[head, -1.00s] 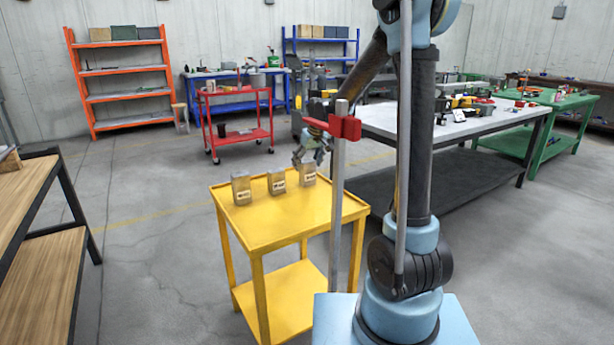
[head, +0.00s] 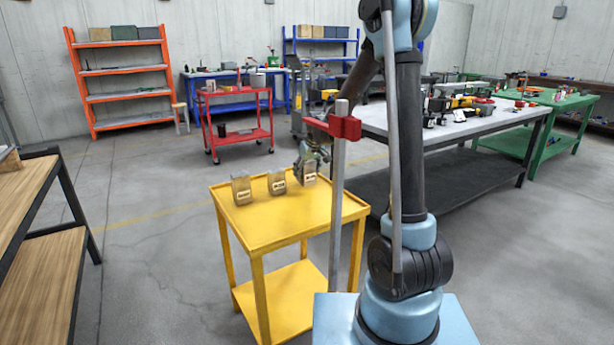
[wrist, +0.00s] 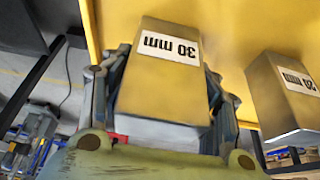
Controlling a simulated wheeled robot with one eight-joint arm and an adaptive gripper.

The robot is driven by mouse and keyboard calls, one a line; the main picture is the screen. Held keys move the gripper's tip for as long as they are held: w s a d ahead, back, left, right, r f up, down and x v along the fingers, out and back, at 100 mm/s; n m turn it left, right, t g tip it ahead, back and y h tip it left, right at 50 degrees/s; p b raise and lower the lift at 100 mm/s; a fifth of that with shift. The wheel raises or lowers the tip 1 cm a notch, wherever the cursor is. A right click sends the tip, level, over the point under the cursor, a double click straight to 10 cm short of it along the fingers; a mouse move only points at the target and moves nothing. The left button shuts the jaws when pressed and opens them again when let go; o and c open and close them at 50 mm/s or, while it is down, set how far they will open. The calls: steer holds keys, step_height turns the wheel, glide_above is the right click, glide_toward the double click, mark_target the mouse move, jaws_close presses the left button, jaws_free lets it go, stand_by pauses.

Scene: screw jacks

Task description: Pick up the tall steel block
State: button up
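Three steel blocks with white labels stand upright in a row on the yellow table (head: 258,240). My gripper (head: 312,158) is down over the top of the right-hand block (head: 309,178). In the wrist view this block (wrist: 160,95) carries a label reading "30 mm", upside down, and sits between the two fingers of my gripper (wrist: 165,75). One finger is on each side, close to its faces; contact is not clear. Its top end reaches well in towards the palm. The middle block (head: 276,182) reads "20 mm" in the wrist view (wrist: 285,95). The left block (head: 241,189) stands apart.
A grey post with a red clamp (head: 345,127) stands in front of the table's right side. A grey-topped bench (head: 390,122) is behind on the right, and a wooden-topped bench (head: 25,190) at the left. The table's front half is clear.

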jaws_close()
steer(key=shift+r, duration=0.1)
